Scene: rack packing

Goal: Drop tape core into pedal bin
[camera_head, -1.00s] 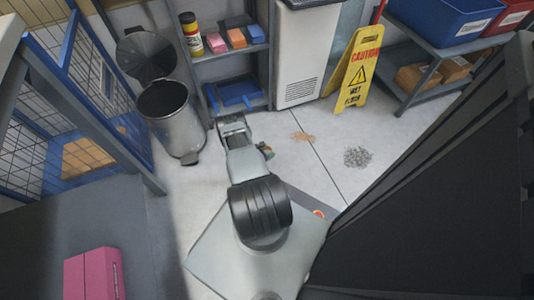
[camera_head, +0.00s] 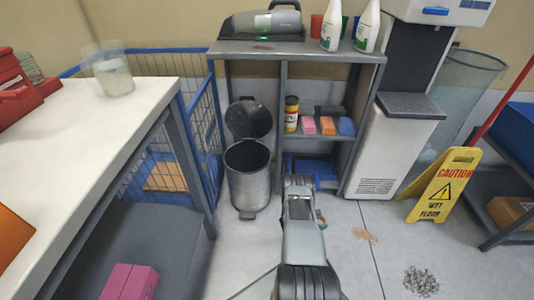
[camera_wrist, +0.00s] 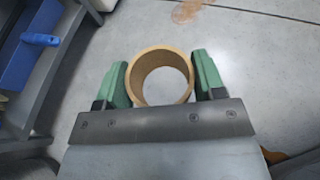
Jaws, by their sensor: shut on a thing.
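The tape core, a brown cardboard ring (camera_wrist: 160,76), shows in the wrist view between the two green finger pads of my gripper (camera_wrist: 160,80). My gripper is shut on it, and floor shows through the ring's hole. In the head view my arm hides the core and most of my gripper (camera_head: 300,185). The pedal bin (camera_head: 249,180) is a round metal bin with its lid (camera_head: 249,118) raised at the back. It stands on the floor to the left of my gripper, and its mouth is open.
A grey shelf (camera_head: 333,140) behind holds sponges (camera_head: 327,125), a yellow-and-red canister (camera_head: 291,114) and a blue tray. A caution sign (camera_head: 442,186) stands to the right. A blue wire cage (camera_head: 204,140) and white table (camera_head: 60,170) are left. Debris (camera_head: 421,281) lies on the floor.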

